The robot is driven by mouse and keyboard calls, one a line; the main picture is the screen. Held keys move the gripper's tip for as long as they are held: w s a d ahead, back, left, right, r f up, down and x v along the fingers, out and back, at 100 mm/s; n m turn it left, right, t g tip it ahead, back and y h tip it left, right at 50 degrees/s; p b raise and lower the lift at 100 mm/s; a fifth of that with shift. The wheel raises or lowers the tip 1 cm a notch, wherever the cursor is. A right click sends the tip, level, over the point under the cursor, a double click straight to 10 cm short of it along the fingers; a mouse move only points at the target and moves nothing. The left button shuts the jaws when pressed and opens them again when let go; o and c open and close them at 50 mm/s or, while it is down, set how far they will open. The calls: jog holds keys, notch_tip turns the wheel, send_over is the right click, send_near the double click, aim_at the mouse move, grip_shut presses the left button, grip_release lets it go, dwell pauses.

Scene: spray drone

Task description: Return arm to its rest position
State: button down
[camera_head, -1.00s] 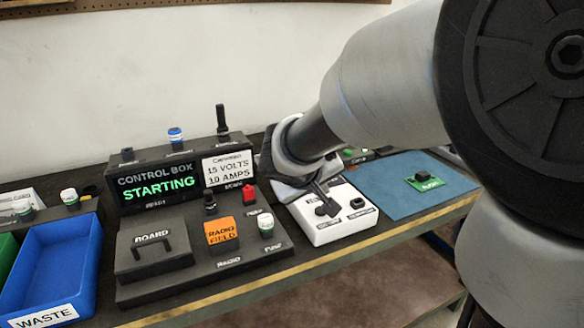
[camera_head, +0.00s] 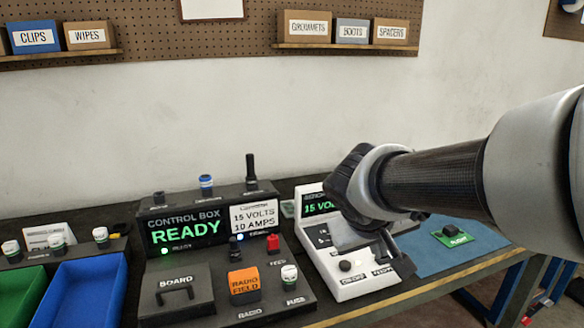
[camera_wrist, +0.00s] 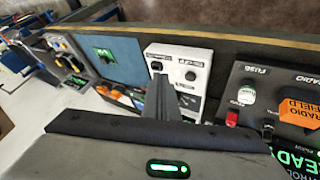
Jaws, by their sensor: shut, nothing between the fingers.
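My arm reaches in from the right in the head view, and my gripper (camera_head: 397,262) hangs in front of the white bench supply (camera_head: 352,286), hiding part of its face. In the wrist view the fingers (camera_wrist: 160,85) are together with nothing between them, over the white supply (camera_wrist: 178,66). I cannot tell the exact gap between fingers and supply. The control box (camera_head: 215,222) stands left of the gripper and reads READY in green. The supply's display shows a green "15 VO", the rest covered by my wrist.
An orange radio field block (camera_head: 243,284) and a fuse (camera_head: 289,278) sit on the control box base. A blue mat (camera_head: 440,262) with a green flight board (camera_head: 458,238) lies at the right.

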jog(key=s+a+m+y, duration=0.1)
jog(key=s+a+y, duration=0.25)
jog(key=s, duration=1.15)
notch_tip(320, 180, up, 21)
jog(key=p, duration=2.1)
jog(key=shift+r+g+y, duration=0.2)
jog(key=shift+g+y, duration=0.15)
jog(key=shift+g, duration=0.05)
jog(key=shift+s, duration=0.1)
